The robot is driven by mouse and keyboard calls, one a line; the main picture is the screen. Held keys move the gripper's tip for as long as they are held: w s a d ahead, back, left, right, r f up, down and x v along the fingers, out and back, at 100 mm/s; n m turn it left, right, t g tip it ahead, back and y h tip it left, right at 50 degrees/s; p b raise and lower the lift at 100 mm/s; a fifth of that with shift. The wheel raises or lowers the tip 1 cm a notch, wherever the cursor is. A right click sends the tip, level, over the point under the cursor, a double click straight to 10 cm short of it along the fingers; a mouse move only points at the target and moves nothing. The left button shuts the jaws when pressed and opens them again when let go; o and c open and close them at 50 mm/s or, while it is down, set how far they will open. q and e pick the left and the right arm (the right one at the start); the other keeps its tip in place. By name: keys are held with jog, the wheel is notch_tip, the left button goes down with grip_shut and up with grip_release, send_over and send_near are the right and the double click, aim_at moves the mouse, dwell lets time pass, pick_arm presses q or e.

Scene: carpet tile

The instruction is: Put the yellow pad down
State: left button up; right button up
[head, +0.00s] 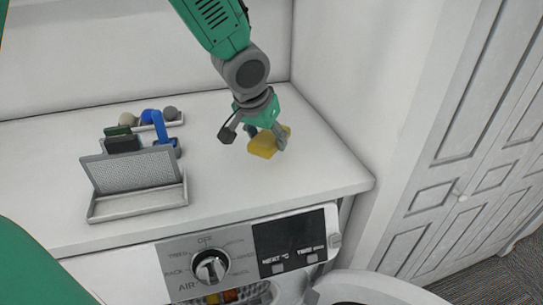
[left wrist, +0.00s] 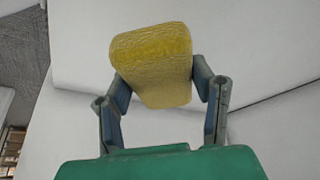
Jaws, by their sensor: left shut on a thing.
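The yellow pad (head: 264,144) is in my left gripper (head: 256,140), over the right part of the white top of the machine. In the left wrist view the pad (left wrist: 152,62) sits between the two fingertips of the left gripper (left wrist: 160,85), which are shut on its sides. The pad looks close to the white top (head: 310,165), but I cannot tell whether it touches it. My right gripper is not in view.
A grey mesh rack (head: 135,170) with a shallow tray stands left of the gripper, with blue and dark tools (head: 160,130) behind it. The machine's control panel and dial (head: 211,267) are below the front edge. The top is clear around the pad.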

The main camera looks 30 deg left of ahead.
aim_at(269, 164)
pick_arm(q)
jog(key=shift+w+d+f, duration=0.1)
jog(key=shift+d+f, duration=0.2)
jog(key=shift+f, duration=0.2)
jog(key=shift+w+d+f, duration=0.1)
jog(key=shift+d+f, duration=0.15)
jog(key=shift+f, duration=0.25)
notch_tip(269, 164, down, 3)
jog(key=shift+a+f, duration=0.4)
jog(key=shift+f, duration=0.05)
jog(key=shift+a, duration=0.35)
jog(key=o, duration=1.2)
jog(key=shift+s, duration=0.1)
jog(key=shift+o, duration=0.2)
jog(key=shift+d, duration=0.5)
jog(key=shift+d+r, duration=0.2)
jog(key=shift+r, duration=0.25)
jog(key=v, duration=0.7)
jog(key=a+v, duration=0.1)
jog(key=v, duration=0.2)
jog(key=shift+s+r+p, duration=0.15)
jog(key=shift+r+p, duration=0.05)
jog(key=shift+p, duration=0.1)
jog(key=shift+s+d+r, duration=0.1)
jog(key=shift+d+r, duration=0.05)
jog(key=shift+r, duration=0.1)
jog(key=shift+d+r, duration=0.15)
jog(key=shift+d, duration=0.1)
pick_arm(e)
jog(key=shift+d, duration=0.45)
